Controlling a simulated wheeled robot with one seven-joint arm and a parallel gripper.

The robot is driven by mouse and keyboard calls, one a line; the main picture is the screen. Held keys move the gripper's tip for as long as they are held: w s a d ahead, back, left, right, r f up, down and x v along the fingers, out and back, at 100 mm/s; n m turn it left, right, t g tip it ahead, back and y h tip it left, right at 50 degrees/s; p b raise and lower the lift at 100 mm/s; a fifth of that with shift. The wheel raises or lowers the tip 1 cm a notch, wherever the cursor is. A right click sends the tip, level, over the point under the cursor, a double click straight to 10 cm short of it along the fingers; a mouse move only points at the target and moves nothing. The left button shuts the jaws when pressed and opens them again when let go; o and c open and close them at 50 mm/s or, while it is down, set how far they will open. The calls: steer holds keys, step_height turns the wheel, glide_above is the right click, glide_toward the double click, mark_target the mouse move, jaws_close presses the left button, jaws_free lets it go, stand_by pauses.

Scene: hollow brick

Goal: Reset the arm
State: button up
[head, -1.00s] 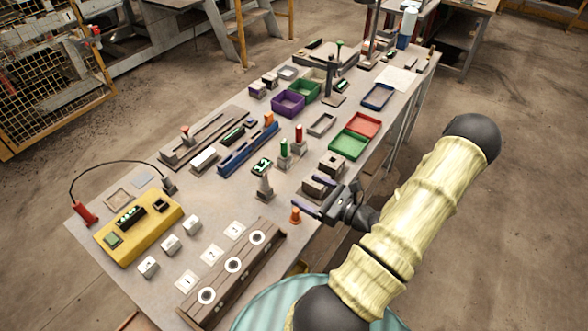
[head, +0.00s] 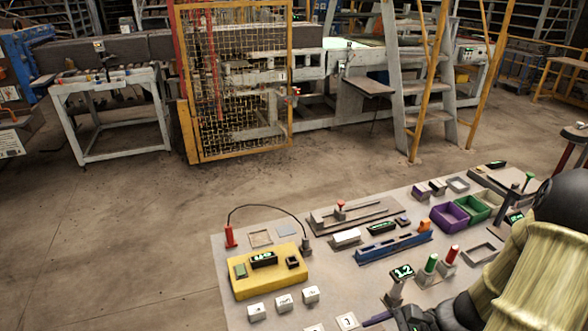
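My gripper (head: 380,319) is at the bottom edge of the head view, over the front part of the grey workbench (head: 225,275). One dark purplish finger shows beside the dark gripper body; the rest is cut off by the frame, so I cannot tell its opening. My arm, in a pale yellowish sleeve with black joints, fills the lower right corner and hides part of the bench. A small stand with a lit display (head: 402,272) is just above the gripper.
On the bench are a yellow box (head: 270,282), white cubes (head: 284,303), a blue rack (head: 394,247), green (head: 431,263) and red (head: 451,254) posts, and a purple tray (head: 449,216). A wire cage (head: 238,80) and steps (head: 420,88) stand behind, beyond open floor.

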steer(key=w+a+r+n+t+h, duration=0.1)
steer(key=a+r+n+h, duration=0.1)
steer(key=r+n+h, duration=0.2)
steer(key=w+a+r+n+t+h, duration=0.1)
steer(key=r+n+h, duration=0.4)
steer(key=n, duration=0.5)
steer(key=shift+w+a+n+h, duration=0.3)
steer(key=shift+a+n+h, duration=0.05)
steer(key=shift+n+h, duration=0.05)
steer(key=shift+r, duration=0.1)
